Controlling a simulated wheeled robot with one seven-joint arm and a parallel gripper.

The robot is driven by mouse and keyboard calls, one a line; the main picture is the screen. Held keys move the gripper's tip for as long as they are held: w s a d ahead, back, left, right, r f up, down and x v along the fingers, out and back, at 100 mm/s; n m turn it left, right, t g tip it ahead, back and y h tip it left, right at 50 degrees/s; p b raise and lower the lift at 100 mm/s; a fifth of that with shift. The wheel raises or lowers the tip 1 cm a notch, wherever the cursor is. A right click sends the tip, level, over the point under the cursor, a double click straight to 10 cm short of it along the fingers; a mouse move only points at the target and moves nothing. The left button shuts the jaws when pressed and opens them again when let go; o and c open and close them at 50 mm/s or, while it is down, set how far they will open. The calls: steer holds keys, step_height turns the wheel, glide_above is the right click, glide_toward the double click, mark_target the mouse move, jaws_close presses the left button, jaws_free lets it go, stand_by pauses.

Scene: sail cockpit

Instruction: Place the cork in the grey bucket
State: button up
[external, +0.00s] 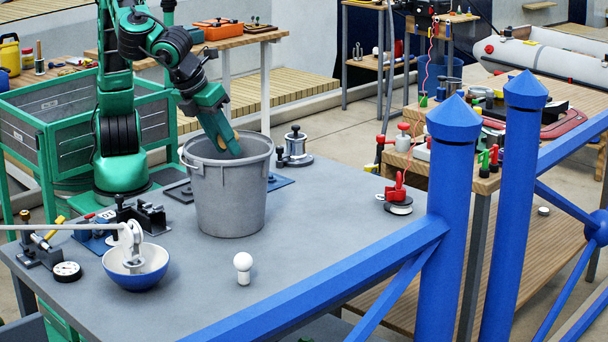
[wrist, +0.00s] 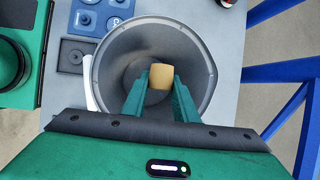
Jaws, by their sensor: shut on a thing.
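The grey bucket (external: 228,196) stands upright on the grey table in the external view, and its round rim and inner wall also show in the wrist view (wrist: 195,55). My green gripper (external: 228,152) points down into the bucket's mouth in the external view. In the wrist view my gripper (wrist: 161,78) is shut on the tan cork (wrist: 160,77), held between its two fingertips over the inside of the bucket. The bucket floor is partly hidden by the gripper and cork.
A blue bowl (external: 137,273) and a white bulb-shaped piece (external: 243,267) stand in front of the bucket on the table (external: 330,215). A metal winch (external: 295,147) stands behind right. Blue posts (external: 447,210) and a rail bound the right side.

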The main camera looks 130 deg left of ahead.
steer(key=shift+f, duration=0.8)
steer(key=o, duration=1.1)
steer(key=shift+c, duration=0.2)
steer(key=shift+r, duration=3.55)
